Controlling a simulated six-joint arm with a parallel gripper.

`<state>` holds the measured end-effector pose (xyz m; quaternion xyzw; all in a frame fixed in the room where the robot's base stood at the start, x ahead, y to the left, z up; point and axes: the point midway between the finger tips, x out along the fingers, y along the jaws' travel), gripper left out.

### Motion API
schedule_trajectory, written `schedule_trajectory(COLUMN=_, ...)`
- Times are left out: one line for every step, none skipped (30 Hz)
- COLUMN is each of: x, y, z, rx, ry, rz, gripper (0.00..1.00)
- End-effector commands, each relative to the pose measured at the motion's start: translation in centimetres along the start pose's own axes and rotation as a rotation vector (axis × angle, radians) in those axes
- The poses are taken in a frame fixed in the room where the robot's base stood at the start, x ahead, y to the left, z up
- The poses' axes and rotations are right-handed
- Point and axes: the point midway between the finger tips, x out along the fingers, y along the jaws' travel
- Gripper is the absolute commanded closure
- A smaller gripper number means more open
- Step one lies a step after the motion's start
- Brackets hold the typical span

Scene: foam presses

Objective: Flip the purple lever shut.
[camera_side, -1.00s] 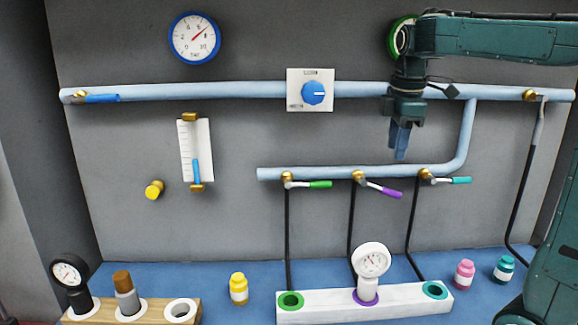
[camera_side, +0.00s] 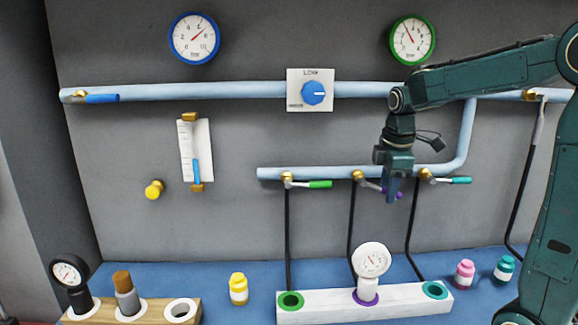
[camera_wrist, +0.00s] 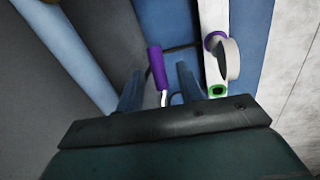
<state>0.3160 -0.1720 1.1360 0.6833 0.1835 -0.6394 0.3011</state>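The purple lever (camera_side: 399,195) is on the brass middle valve of the lower pipe. It points right and tilts slightly down; my fingers hide much of its handle. In the wrist view the purple handle (camera_wrist: 156,66) shows between my two fingers, with its pale metal stem below. My gripper (camera_side: 391,198) is at the lever in the side view. In the wrist view my gripper (camera_wrist: 159,80) has its fingers apart, with gaps on both sides of the handle. Contact cannot be told.
The green lever (camera_side: 319,184) is left of the purple one, and the teal lever (camera_side: 460,180) is close on the right. The lower pipe (camera_side: 325,172) runs just above. A white gauge (camera_side: 371,259) stands on the white block (camera_side: 325,310) below.

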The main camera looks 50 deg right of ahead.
Motion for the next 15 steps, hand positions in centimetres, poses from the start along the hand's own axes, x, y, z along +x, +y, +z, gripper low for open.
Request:
schedule_trajectory(x=0.07, y=0.00, z=0.01, rx=0.000, ry=0.000, rz=0.000, gripper=0.63)
schedule_trajectory(x=0.09, y=0.01, z=0.00, rx=0.000, ry=0.000, rz=0.000, gripper=0.63)
schedule_trajectory(x=0.09, y=0.01, z=0.00, rx=0.000, ry=0.000, rz=0.000, gripper=0.63)
schedule_trajectory(x=0.08, y=0.01, z=0.00, rx=0.000, ry=0.000, rz=0.000, gripper=0.63)
schedule_trajectory(x=0.08, y=0.01, z=0.00, rx=0.000, ry=0.000, rz=0.000, gripper=0.63)
schedule_trajectory(x=0.07, y=0.01, z=0.00, rx=0.000, ry=0.000, rz=0.000, gripper=0.63)
schedule_trajectory(x=0.07, y=0.01, z=0.00, rx=0.000, ry=0.000, rz=0.000, gripper=0.63)
schedule_trajectory(x=0.07, y=0.01, z=0.00, rx=0.000, ry=0.000, rz=0.000, gripper=0.65)
schedule_trajectory(x=0.06, y=0.01, z=0.00, rx=0.000, ry=0.000, rz=0.000, gripper=0.73)
schedule_trajectory(x=0.06, y=0.01, z=0.00, rx=0.000, ry=0.000, rz=0.000, gripper=0.79)
schedule_trajectory(x=0.05, y=0.01, z=0.00, rx=0.000, ry=0.000, rz=0.000, gripper=0.85)
schedule_trajectory(x=0.05, y=0.01, z=0.00, rx=0.000, ry=0.000, rz=0.000, gripper=0.93)
schedule_trajectory(x=0.05, y=0.01, z=0.00, rx=0.000, ry=0.000, rz=0.000, gripper=0.98)
schedule_trajectory(x=0.04, y=0.01, z=0.00, rx=0.000, ry=0.000, rz=0.000, gripper=1.00)
schedule_trajectory(x=0.04, y=0.00, z=0.00, rx=0.000, ry=0.000, rz=0.000, gripper=1.00)
